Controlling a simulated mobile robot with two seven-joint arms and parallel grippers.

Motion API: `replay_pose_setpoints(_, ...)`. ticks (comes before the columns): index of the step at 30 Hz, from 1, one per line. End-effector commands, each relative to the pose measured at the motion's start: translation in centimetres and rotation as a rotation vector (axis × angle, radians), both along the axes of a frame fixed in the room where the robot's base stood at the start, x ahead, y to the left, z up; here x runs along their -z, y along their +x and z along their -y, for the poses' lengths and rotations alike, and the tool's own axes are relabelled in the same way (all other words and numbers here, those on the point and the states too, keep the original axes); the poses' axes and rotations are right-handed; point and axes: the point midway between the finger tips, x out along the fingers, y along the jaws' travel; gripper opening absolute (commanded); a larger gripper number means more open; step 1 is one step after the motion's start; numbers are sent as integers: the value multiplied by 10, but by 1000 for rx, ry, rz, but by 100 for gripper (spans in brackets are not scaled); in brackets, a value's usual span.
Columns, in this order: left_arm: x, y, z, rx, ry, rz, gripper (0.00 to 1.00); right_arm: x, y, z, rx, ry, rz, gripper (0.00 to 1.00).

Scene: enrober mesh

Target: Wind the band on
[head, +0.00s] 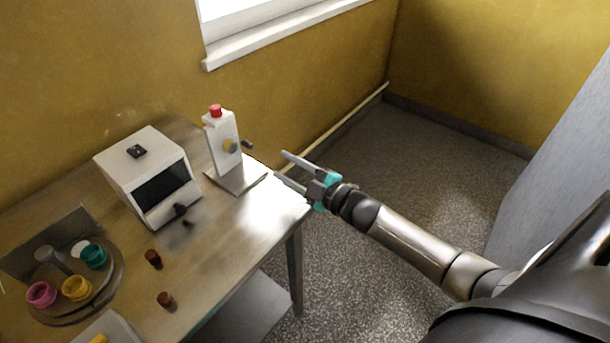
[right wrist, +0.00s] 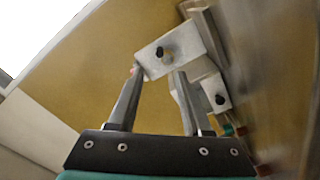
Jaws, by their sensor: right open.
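A white upright stand (head: 223,146) with a red knob (head: 215,110) on top stands on a flat metal base near the table's right end. A yellow hub (head: 230,146) and a dark crank handle (head: 247,144) stick out of its side. In the right wrist view the stand (right wrist: 188,47) lies ahead of the fingertips with a dark round knob (right wrist: 157,53). My right gripper (head: 281,164) is open and empty, just right of the crank handle and apart from it. I cannot make out a band. My left gripper is not in view.
A white box machine (head: 130,155) with a dark window stands left of the stand. A round tray (head: 117,284) holds pink, yellow and teal cups. Two small brown pieces (head: 153,258) lie on the table (head: 225,240). A pale tray is at the front edge. Floor right of the table is clear.

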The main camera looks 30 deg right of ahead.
Motion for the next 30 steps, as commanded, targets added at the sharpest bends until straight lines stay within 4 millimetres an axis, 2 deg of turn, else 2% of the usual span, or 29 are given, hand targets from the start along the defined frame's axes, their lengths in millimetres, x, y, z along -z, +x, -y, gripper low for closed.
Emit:
replay_pose_setpoints(3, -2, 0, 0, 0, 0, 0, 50, 1, -19, 7, 0, -2, -2, 50)
replay_pose_setpoints(10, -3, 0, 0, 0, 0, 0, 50, 1, -41, 15, 0, 0, -1, 50)
replay_pose_setpoints(25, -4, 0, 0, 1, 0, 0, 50, 0, -47, 17, 1, -4, 2, 50)
replay_pose_setpoints(30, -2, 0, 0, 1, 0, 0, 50, 0, -51, 18, 14, -129, 53, 50)
